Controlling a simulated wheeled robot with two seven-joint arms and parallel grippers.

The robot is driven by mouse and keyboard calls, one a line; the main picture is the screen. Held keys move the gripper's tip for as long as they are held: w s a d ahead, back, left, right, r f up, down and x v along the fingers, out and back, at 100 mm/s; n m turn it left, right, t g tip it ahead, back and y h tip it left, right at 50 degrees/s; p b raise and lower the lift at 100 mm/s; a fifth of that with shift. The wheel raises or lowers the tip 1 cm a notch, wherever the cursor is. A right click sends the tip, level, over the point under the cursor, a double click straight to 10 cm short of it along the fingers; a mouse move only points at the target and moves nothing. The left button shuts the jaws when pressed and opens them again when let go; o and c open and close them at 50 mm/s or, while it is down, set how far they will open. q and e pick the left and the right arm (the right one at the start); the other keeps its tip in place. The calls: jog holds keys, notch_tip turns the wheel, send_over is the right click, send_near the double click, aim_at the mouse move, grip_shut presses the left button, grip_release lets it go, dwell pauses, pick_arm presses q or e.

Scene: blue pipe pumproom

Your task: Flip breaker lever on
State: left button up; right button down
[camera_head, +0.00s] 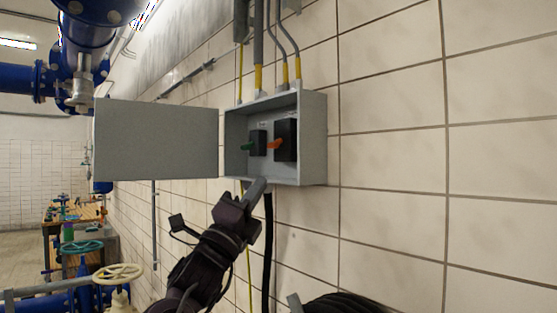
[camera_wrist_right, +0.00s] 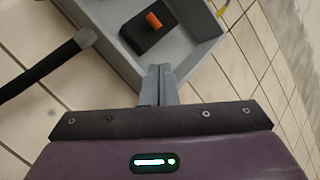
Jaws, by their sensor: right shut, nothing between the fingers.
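An open grey breaker box (camera_head: 313,135) is fixed to the tiled wall, with its door (camera_head: 155,140) swung out to the left. Inside are two black breakers, one with a green lever (camera_head: 248,146) and one with an orange lever (camera_head: 276,144). My right gripper (camera_head: 257,187) is shut and empty, just below the box's lower edge. In the right wrist view the closed fingers (camera_wrist_right: 158,80) point at the box's rim, and the orange lever (camera_wrist_right: 153,20) on its black breaker lies beyond them. The green lever is not visible there. My left gripper is not in view.
Conduits with yellow ends (camera_head: 258,77) enter the box from above. A black cable (camera_head: 267,250) hangs below it, close beside my right gripper. Coiled black hose (camera_head: 350,303) is at the bottom. Blue pipes (camera_head: 88,10) and a cream handwheel (camera_head: 118,273) are at left. The wall right of the box is bare.

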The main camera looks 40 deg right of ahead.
aim_at(277, 143)
jog(key=shift+p+x, duration=2.9)
jog(key=shift+x, duration=2.15)
